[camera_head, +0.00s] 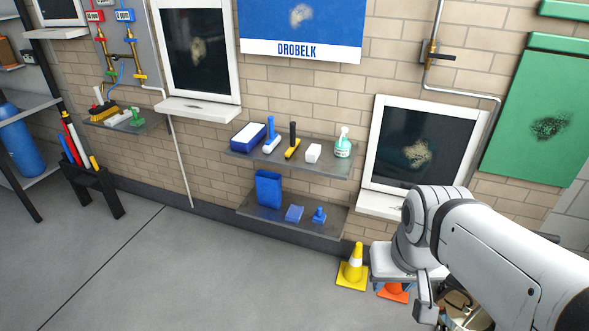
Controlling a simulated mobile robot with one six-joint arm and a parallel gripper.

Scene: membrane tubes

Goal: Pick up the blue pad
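A small blue pad (294,213), a flat block, lies on the lower glass wall shelf (268,220). It sits between a taller blue container (268,188) on its left and a small blue knobbed tool (319,215) on its right. My arm reaches in from the right, well right of and in front of the shelf, apart from the pad. What appears to be part of my gripper (425,302) hangs at the bottom right. Its fingers are not clear, and I cannot tell whether it is open or shut.
The upper shelf (240,148) above holds a blue-and-white box, a blue-handled tool, a yellow-and-black tool, a white block and a spray bottle (343,143). A yellow cone (353,268) stands on the floor right of the lower shelf. The floor in front and left is clear.

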